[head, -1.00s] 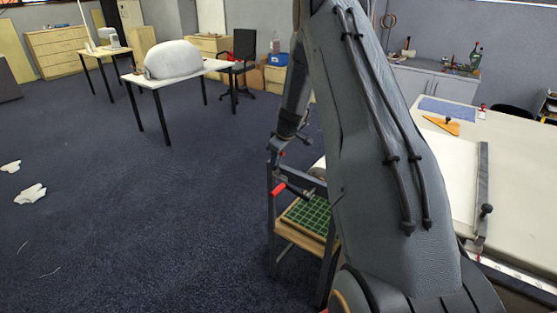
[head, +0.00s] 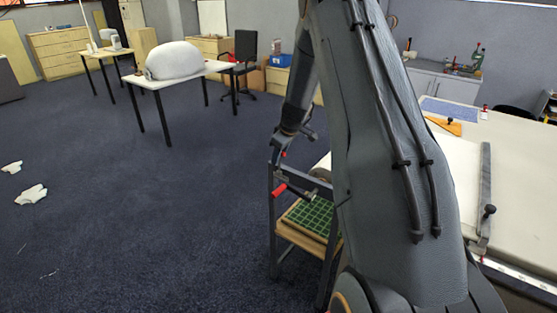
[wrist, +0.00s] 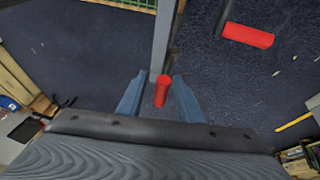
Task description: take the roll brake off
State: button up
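The roll stand (head: 272,205) is a dark frame beside the table, with part of a pale roll (head: 321,168) showing behind my arm. A small red grip (head: 284,154) is near the stand's top; in the wrist view a short red grip (wrist: 162,90) lies between my fingers. I take it for the brake's grip, but the brake itself is not clear. A larger red handle (head: 279,189) sits lower on the stand and also shows in the wrist view (wrist: 248,36). My gripper (wrist: 159,76) is open around the short grip, with gaps visible beside it.
A green gridded mat (head: 310,216) lies on a wooden shelf low in the stand. The long table (head: 520,190) is at the right, with a bar and black knob (head: 488,211) along it. Open carpet (head: 150,220) lies to the left.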

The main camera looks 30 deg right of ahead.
aim_at(283, 153)
jog(key=shift+b+v, duration=0.7)
jog(key=shift+v, duration=1.95)
jog(key=shift+d, duration=0.15)
